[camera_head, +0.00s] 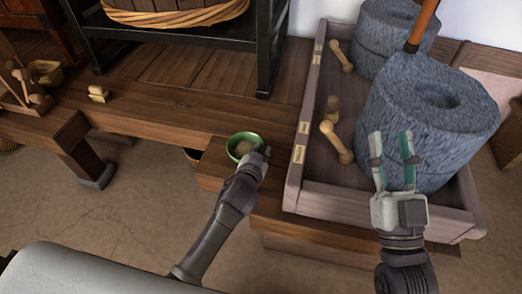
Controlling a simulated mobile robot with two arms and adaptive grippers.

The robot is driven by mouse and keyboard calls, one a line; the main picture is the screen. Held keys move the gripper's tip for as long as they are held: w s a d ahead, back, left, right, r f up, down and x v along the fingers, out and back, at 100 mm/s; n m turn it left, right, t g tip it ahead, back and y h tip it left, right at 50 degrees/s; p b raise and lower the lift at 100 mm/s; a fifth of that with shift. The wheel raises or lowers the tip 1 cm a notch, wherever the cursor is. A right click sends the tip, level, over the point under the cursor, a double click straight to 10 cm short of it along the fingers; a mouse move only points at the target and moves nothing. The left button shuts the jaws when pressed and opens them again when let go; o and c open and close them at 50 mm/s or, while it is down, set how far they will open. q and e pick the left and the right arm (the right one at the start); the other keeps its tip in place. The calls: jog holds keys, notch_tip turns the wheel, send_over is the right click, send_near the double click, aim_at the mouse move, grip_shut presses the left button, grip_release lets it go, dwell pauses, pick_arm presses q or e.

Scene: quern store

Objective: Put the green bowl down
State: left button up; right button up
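The green bowl (233,141) is near the middle of the camera_head view, upright, with something pale brown inside. It shows over the end of the wooden bench, left of the tray; I cannot tell whether its base touches the wood. My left gripper (260,152) is at the bowl's right rim and appears shut on it; its fingertips are small and partly hidden. My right gripper (391,150) is open and empty, its two fingers pointing up the picture in front of the large grey quern stone (435,105).
A dark-framed stand with a basket (178,16) is behind. The bench (150,105) has bare planks to the left.

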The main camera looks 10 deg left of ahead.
pick_arm(q)
jog(key=shift+o, duration=0.6)
jog(key=shift+r, duration=0.15)
